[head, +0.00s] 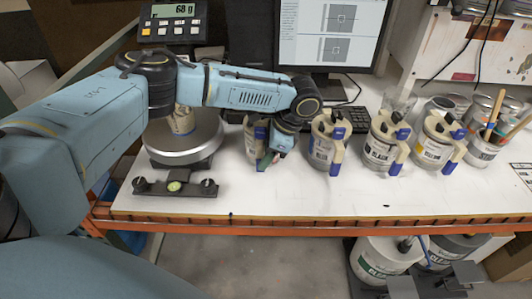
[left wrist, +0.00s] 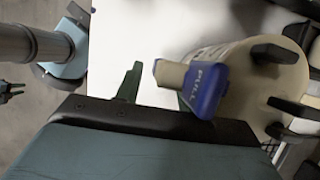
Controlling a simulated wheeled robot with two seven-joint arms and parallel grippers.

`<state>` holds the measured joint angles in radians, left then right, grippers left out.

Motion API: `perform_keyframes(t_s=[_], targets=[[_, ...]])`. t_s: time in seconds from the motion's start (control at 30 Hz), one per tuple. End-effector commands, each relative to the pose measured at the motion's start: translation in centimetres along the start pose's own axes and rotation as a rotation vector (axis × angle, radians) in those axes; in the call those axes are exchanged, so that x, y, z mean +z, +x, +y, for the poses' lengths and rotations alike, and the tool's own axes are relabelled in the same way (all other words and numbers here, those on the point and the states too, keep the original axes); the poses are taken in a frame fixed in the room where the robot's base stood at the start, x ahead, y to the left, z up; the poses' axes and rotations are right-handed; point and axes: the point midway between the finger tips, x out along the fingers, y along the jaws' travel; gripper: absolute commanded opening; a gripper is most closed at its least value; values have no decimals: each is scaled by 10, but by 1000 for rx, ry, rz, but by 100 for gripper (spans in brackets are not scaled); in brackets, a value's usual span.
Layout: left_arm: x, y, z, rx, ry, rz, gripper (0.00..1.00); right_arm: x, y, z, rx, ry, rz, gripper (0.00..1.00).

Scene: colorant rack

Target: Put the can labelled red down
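My left gripper (head: 268,160) is at the leftmost can (head: 252,150) of the row on the bench, and my arm hides much of that can. Its label cannot be read. In the left wrist view, the green fingers of my left gripper (left wrist: 155,95) stand apart with white bench between them. The can (left wrist: 245,65) there is beige with a blue handle marked PULL (left wrist: 205,90), which overlaps the right finger. The can appears to stand on the bench.
Several similar cans stand to the right, including the one marked BLACK (head: 380,150). A scale (head: 185,150) reading 68 g, with a can (head: 182,120) on it, stands to the left. A monitor (head: 330,35) and keyboard (head: 350,117) are behind. The front bench strip (head: 330,195) is clear.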

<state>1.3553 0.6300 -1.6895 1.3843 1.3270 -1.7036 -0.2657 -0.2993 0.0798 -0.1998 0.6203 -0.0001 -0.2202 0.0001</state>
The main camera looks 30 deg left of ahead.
Motion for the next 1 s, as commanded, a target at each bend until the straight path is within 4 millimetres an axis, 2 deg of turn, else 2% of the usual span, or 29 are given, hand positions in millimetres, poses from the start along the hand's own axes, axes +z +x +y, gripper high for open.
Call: perform_keyframes(t_s=[0.27, 0.37, 0.47, 0.8, 1.0], targets=[[0, -1, 0, 0, -1, 0, 38, 1, 1, 0, 0, 0, -1, 31], [1, -6, 0, 0, 0, 2, 38, 1, 2, 0, 0, 0, -1, 31], [0, -22, 0, -1, 0, 4, 38, 1, 1, 0, 0, 0, -1, 31], [0, -94, 0, -1, 0, 2, 38, 1, 2, 0, 0, 0, -2, 31], [1, -118, 0, 0, -1, 1, 38, 1, 2, 0, 0, 0, -2, 31]])
